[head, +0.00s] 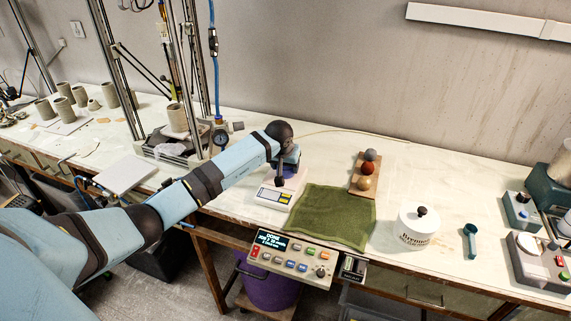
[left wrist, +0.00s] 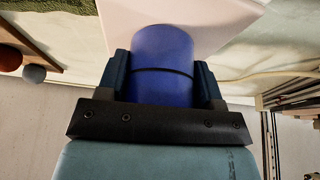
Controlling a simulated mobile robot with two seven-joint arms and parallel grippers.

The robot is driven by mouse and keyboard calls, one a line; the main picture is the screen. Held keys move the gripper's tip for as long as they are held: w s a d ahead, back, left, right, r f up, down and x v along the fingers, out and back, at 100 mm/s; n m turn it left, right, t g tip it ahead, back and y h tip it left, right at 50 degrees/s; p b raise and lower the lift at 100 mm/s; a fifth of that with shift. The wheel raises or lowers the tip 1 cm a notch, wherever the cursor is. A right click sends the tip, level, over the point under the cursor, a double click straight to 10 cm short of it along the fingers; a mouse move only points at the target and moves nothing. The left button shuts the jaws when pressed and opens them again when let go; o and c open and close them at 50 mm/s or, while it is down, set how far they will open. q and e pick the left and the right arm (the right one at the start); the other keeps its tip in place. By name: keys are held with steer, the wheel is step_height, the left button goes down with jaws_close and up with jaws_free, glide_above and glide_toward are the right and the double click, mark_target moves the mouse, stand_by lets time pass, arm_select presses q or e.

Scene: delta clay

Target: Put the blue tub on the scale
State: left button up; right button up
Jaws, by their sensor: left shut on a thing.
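The blue tub (left wrist: 162,62) sits between the two fingers of my left gripper (left wrist: 160,85) in the left wrist view, with a dark band across its side. The gripper is shut on it. The arm and gripper hide most of the tub there. A pale flat surface (left wrist: 225,22) shows right beside the tub in the wrist view. I cannot tell whether the tub touches the scale. My right gripper is not in view.
A green cloth (head: 330,217) lies right of the scale. Behind it a wooden board (head: 361,188) holds three balls. A white lidded pot (head: 417,228) stands further right. A control panel (head: 290,258) is at the bench front. A metal frame with a gauge (head: 221,138) stands left.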

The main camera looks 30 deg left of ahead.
arm_select(q)
steer(key=o, duration=0.9)
steer(key=shift+f, duration=0.1)
steer(key=shift+r, duration=0.3)
steer(key=shift+s+r, duration=0.1)
steer(key=shift+r, duration=0.25)
steer(key=b+v, duration=0.1)
steer(key=v, duration=1)
steer(key=shift+s+d, duration=0.15)
